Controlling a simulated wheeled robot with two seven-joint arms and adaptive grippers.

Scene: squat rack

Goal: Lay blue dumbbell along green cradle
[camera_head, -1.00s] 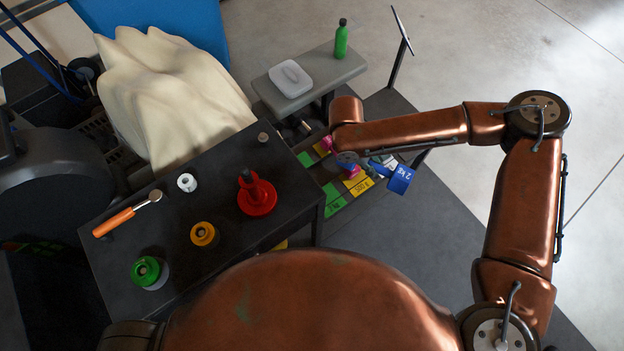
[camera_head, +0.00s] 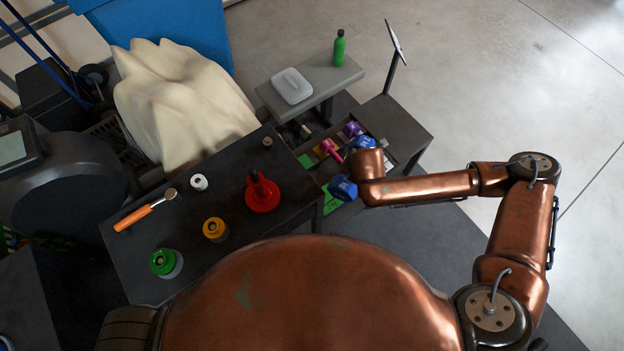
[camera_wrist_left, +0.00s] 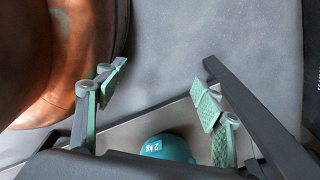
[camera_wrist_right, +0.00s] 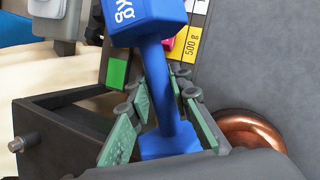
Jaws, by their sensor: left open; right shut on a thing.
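The blue dumbbell is in my right gripper (camera_wrist_right: 165,98). In the right wrist view its upper head (camera_wrist_right: 150,18) shows a "kg" mark, and its handle is between the fingers. In the head view one blue head (camera_head: 343,188) shows over the shelf's near edge and another (camera_head: 366,142) farther back; my arm hides what is between. A green patch (camera_head: 332,203) on the shelf lies by the near blue head, and a green patch shows in the right wrist view (camera_wrist_right: 117,72). I cannot tell which is the cradle. My left gripper (camera_wrist_left: 158,92) is open and empty.
A pink dumbbell (camera_head: 331,150) and a purple one (camera_head: 352,129) lie on the shelf close by. The dark table (camera_head: 160,240) holds red, yellow and green weights and an orange-handled tool. A teal rounded thing marked 2 kg (camera_wrist_left: 172,147) lies below my left gripper.

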